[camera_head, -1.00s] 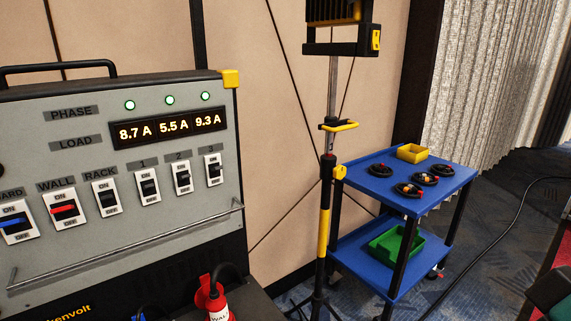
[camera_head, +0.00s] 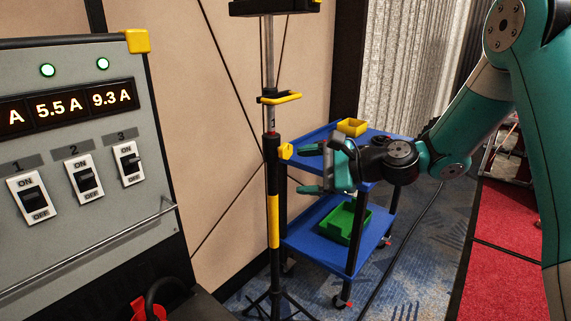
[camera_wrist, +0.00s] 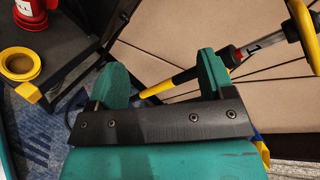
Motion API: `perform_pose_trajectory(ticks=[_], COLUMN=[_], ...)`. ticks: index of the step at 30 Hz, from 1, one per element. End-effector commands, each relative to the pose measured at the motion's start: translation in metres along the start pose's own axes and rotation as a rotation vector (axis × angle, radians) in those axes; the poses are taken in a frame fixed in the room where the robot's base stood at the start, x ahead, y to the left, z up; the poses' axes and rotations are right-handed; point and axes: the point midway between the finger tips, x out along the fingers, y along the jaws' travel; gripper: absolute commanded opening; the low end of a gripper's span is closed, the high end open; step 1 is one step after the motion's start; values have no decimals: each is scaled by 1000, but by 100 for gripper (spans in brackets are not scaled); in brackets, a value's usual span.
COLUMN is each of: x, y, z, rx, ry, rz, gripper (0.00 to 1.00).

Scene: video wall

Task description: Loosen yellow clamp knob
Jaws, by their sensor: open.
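The yellow clamp knob (camera_head: 286,151) sticks out from the right side of the black collar on the upright stand (camera_head: 273,175). My gripper (camera_head: 310,170) is open and empty, just right of the stand in the picture, with its teal fingers pointing left. One finger is near the knob's height and the other is lower; I see no contact. In the wrist view, the stand (camera_wrist: 180,80) runs slantwise beyond my open fingers (camera_wrist: 160,75). I cannot make out the knob there; a finger may hide it.
A yellow handle (camera_head: 280,98) juts from the pole above the collar. The blue cart (camera_head: 310,235) stands behind my gripper, carrying a yellow bin (camera_head: 352,127) and a green bin (camera_head: 345,222). The grey switch panel (camera_head: 75,140) is at left. The stand's legs spread over the floor.

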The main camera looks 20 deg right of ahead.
Motion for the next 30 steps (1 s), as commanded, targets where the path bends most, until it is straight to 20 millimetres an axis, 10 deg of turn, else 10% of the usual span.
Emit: perform_pose_trajectory(ticks=[3, 9, 17, 30], x=[-18, -42, -25, 67], y=[-14, -27, -42, -79], z=[-71, -121, -123, -134], rx=[333, 602, 631, 624], ry=[3, -30, -37, -38], rz=[-227, -422, -439, -437], gripper=[75, 75, 75, 75])
